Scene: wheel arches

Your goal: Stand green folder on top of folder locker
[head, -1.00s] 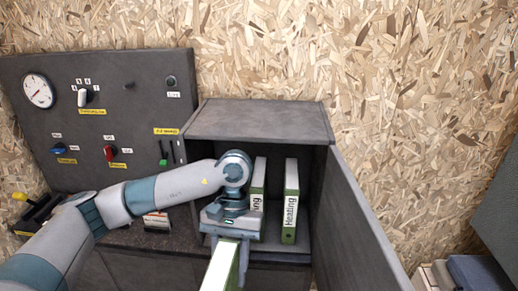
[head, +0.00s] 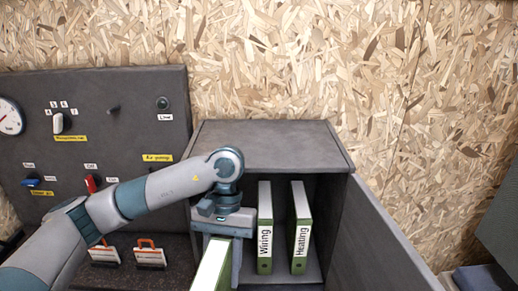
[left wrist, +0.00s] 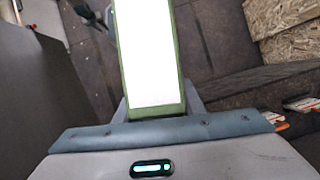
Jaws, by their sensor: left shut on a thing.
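My left gripper (head: 222,248) is shut on a green folder (head: 208,268) with a white page side, in front of the folder locker's opening at its left. The folder hangs below the gripper and runs out of the bottom of the head view. In the left wrist view the folder (left wrist: 148,50) sits between the fingers and stretches away from the gripper. The grey folder locker (head: 265,142) stands open, and its flat top is bare. Inside, the green Wiring folder (head: 265,235) and Heating folder (head: 301,235) stand upright. My right gripper is not in view.
The locker's open door (head: 385,245) sticks out to the right. A dark control panel (head: 115,120) with a gauge and switches stands at the left. Two orange-handled items (head: 149,255) lie on the dark counter below it. A chipboard wall (head: 300,60) rises behind the locker.

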